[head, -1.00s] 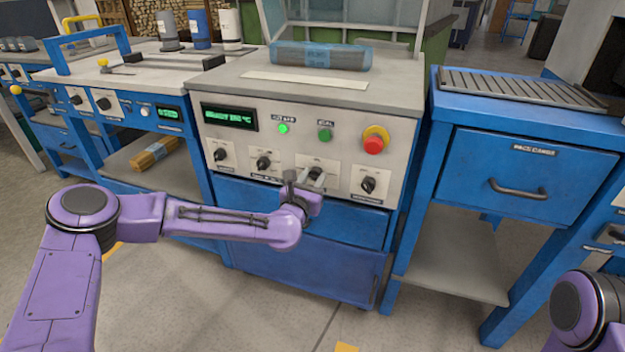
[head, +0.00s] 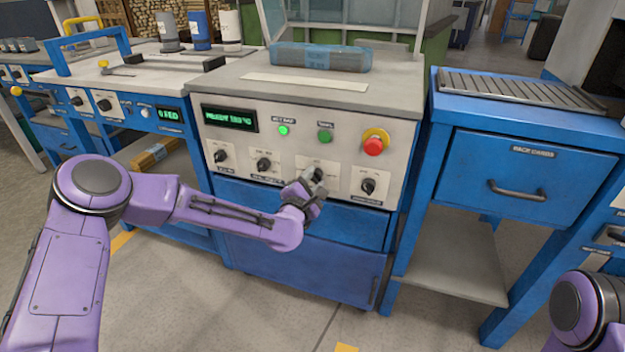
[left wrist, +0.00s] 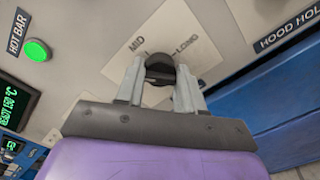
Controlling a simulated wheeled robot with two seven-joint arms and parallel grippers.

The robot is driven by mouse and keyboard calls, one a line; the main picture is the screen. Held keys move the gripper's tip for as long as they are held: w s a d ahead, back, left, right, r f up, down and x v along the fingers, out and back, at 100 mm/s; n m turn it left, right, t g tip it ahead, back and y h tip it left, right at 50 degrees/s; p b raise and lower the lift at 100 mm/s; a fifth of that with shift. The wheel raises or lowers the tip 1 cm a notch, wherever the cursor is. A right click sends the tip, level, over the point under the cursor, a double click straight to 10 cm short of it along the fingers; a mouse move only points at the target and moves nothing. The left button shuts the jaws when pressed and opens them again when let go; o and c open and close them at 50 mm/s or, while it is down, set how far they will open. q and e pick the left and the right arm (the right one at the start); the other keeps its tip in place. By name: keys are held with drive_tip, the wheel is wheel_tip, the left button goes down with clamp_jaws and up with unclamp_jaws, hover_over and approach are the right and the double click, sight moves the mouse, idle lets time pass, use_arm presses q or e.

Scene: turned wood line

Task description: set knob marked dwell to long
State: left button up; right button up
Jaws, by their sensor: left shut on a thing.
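The dark knob (left wrist: 160,66) sits on a light plate (left wrist: 182,35) with the words MID and LONG in the left wrist view. My left gripper (left wrist: 159,85) is shut on this knob, with one grey finger on each side. In the head view my left gripper (head: 308,184) is at the third knob from the left on the front panel, and hides most of that knob and its label. The fingers hide the lower part of the plate in the left wrist view. I cannot tell exactly where the knob points. My right gripper is not in view.
The panel (head: 240,140) also holds a green display (head: 229,118), two green buttons, a red stop button (head: 374,146) and other black knobs, one close to the right (head: 368,187). A blue drawer cabinet (head: 530,165) stands at right. Floor in front is clear.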

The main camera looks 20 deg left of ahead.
use_arm(q)
drive_tip(key=m, duration=0.3)
drive_tip(key=shift+m+p, duration=0.4)
drive_tip(key=m+p, duration=0.1)
drive_tip(key=m, duration=0.3)
drive_tip(key=shift+m, duration=0.3)
drive_tip(key=m+p, duration=0.1)
drive_tip(key=m, duration=0.2)
drive_tip(key=shift+m, duration=0.3)
drive_tip(key=m, duration=0.3)
drive_tip(key=shift+m+p, duration=0.3)
drive_tip(key=shift+p, duration=0.1)
drive_tip(key=m, duration=0.4)
drive_tip(key=shift+m+p, duration=0.3)
drive_tip(key=shift+p, duration=0.05)
drive_tip(key=m, duration=0.5)
drive_tip(key=shift+f, duration=0.1)
drive_tip(key=o, duration=1)
drive_tip(key=shift+o, duration=0.2)
drive_tip(key=shift+s, duration=0.1)
